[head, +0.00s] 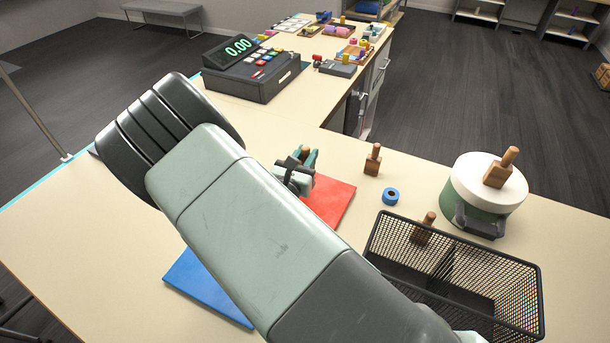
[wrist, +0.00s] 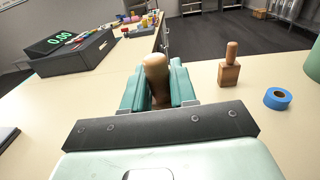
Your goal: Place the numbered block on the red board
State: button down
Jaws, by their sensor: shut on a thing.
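My gripper (head: 303,163) is shut on a wooden block with a rounded handle (wrist: 156,68); in the wrist view the handle stands upright between the green fingers (wrist: 158,90). The block's lower part is hidden, and I can read no number on it. The red board (head: 331,200) lies flat on the table, partly hidden by my arm. My gripper is over its far left part in the head view; I cannot tell whether the block touches the board.
Similar handled wooden blocks stand on the table (head: 373,160), on a round white-lidded container (head: 498,172) and in a black mesh basket (head: 535,290). A blue tape roll (head: 390,196) lies right of the red board. A blue board (head: 205,286) and a cash register (head: 250,78) are at left.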

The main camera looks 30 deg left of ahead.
jog(key=shift+f, duration=2.5)
jog(key=shift+f, duration=0.1)
jog(key=c, duration=0.9)
grip_release()
jog(key=s, duration=1.2)
jog(key=shift+d, duration=0.4)
